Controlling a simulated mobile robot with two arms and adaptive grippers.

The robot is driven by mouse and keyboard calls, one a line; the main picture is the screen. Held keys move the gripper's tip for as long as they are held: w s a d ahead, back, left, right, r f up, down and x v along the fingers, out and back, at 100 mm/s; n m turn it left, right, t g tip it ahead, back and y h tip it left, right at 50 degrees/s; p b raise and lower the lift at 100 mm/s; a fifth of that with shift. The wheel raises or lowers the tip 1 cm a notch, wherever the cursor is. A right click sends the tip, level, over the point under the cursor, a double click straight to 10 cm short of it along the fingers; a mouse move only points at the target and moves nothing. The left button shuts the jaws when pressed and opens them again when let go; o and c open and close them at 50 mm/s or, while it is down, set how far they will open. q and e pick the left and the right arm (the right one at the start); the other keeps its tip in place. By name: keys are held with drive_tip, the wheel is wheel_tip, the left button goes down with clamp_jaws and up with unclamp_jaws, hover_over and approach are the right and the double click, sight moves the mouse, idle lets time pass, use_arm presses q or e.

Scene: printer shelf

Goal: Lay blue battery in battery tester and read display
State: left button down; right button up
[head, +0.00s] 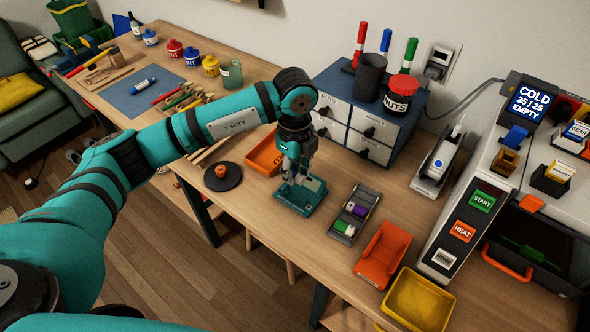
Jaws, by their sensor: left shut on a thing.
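The teal battery tester (293,208) lies on the table near the middle of the head view. My left gripper (297,178) points down just over it and covers much of its top. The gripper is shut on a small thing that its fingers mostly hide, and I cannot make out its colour. A light grey patch shows beside the fingers, and no display reading can be made out. A dark battery tray (349,241) to the right of the tester holds a purple battery (358,210) and a green-and-white battery (345,228); no blue one shows in it. My right gripper is out of view.
An orange tray (263,158) sits behind left of the tester. An orange bin (382,255) and a yellow bin (418,300) stand to the front right. A drawer cabinet (338,103) is behind, and a printer panel (462,230) is at right. A black disc (220,183) lies left.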

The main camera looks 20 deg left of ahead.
sight(295, 199)
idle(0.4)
use_arm(q)
wheel_tip(295, 199, down, 4)
drive_tip(key=b, duration=0.3)
drive_tip(key=shift+r, duration=0.1)
drive_tip(key=shift+f+b, duration=0.45)
drive_tip(key=shift+f, duration=0.2)
idle(0.5)
drive_tip(key=shift+f+b, duration=0.5)
drive_tip(key=shift+f, duration=0.05)
drive_tip(key=shift+f, duration=0.15)
idle(0.3)
drive_tip(key=shift+f+b, duration=0.55)
drive_tip(key=shift+f, duration=0.1)
